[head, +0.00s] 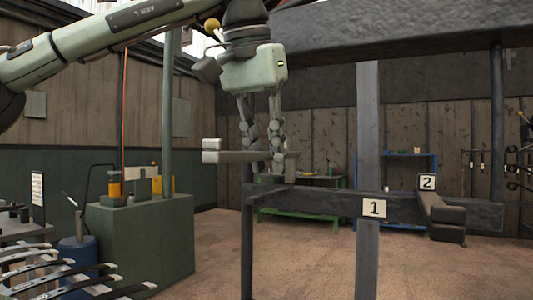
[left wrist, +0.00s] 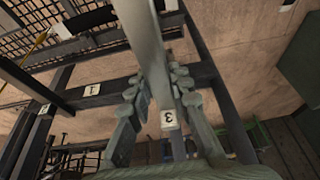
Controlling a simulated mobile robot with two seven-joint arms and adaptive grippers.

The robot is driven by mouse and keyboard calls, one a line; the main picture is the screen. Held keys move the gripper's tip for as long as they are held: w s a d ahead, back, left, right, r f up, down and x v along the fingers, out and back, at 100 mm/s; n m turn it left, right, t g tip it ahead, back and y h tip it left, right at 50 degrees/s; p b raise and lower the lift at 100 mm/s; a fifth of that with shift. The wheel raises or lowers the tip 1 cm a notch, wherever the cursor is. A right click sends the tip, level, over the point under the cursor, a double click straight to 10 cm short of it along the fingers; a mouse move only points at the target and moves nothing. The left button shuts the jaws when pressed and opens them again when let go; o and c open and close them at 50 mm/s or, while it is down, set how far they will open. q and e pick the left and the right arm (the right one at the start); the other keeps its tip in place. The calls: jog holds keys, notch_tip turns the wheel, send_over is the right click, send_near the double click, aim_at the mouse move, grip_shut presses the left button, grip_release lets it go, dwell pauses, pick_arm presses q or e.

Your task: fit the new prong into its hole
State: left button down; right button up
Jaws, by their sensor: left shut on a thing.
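My left gripper (head: 263,157) points down and is shut on a pale grey prong (head: 232,156), a bar held roughly level above the rack's left end. The prong also crosses the left wrist view (left wrist: 148,45), between the finger pads (left wrist: 157,95). The dark rack rail (head: 325,203) carries tag 1 (head: 374,208) and tag 2 (head: 427,182). Tag 3 (left wrist: 168,119) shows beside the prong in the left wrist view. A dark prong (head: 440,208) projects near tag 2. I cannot make out the empty hole. My right gripper is not in view.
Dark upright posts (head: 367,150) and a thick overhead beam (head: 410,32) frame the rack. A green cabinet (head: 140,245) stands at left, with several dark curved strips (head: 60,285) in front of it. Brown floor (head: 300,260) is open beneath the rack.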

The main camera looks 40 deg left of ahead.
aim_at(268, 193)
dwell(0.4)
pick_arm(q)
jog(key=shift+f, duration=0.5)
jog(key=shift+f+b, duration=1.05)
jog(key=shift+f, duration=0.85)
dwell(0.4)
